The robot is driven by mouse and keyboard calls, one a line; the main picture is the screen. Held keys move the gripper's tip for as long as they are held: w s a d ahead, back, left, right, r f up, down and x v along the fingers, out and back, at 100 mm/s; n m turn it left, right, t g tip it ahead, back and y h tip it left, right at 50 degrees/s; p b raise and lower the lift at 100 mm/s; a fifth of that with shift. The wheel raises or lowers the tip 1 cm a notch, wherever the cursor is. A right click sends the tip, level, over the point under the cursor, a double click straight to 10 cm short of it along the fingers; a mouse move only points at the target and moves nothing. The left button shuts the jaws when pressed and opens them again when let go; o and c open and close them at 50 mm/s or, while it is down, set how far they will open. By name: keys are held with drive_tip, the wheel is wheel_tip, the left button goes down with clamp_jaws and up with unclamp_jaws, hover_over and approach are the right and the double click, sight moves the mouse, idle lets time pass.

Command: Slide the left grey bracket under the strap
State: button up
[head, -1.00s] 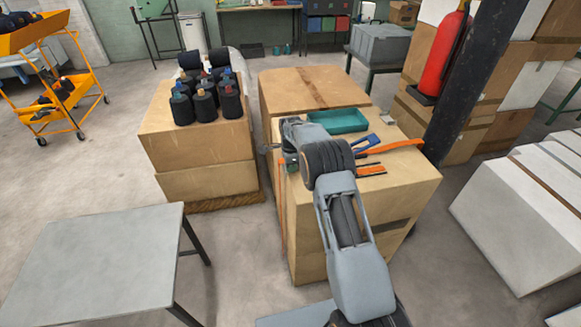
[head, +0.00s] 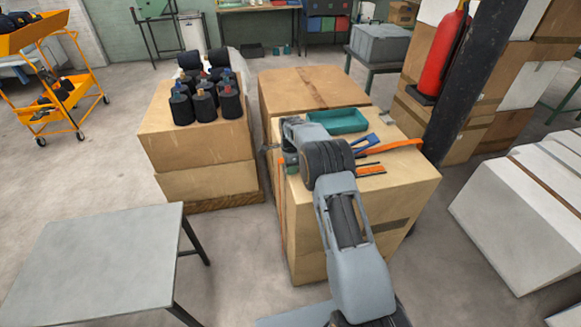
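A thin orange strap (head: 283,218) runs down the left side of the near cardboard box (head: 350,235). A wider orange strap end (head: 395,147) lies on the box's top, at the right. My arm reaches over the box from the front. Its wrist is at the top left edge, and my gripper (head: 268,152) is a small dark shape beside that edge, above the strap's upper end. My arm partly hides this spot. The fingers are too small to tell open from shut. I cannot make out a grey bracket for certain.
A teal tray (head: 338,121), a blue tool (head: 365,141) and an orange-and-black piece (head: 371,169) lie on the box top. A grey table (head: 95,260) is front left. A dark post (head: 470,85) rises at right.

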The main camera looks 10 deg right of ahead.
wheel_tip(320, 180, up, 14)
drive_tip(key=shift+f, duration=0.2)
idle(0.6)
drive_tip(key=s+f+n, duration=0.4)
drive_tip(key=n, duration=0.4)
drive_tip(key=s+r+n+t, duration=0.1)
drive_tip(key=s+r+n, duration=0.3)
drive_tip(key=s, duration=1.2)
drive_tip(key=s+a+r+n+t, duration=0.1)
drive_tip(key=s+r+n, duration=0.4)
drive_tip(key=s, duration=1)
drive_tip(key=shift+s+r+n+t, duration=0.3)
drive_tip(key=shift+s+n+t, duration=0.05)
drive_tip(key=shift+n+t, duration=0.4)
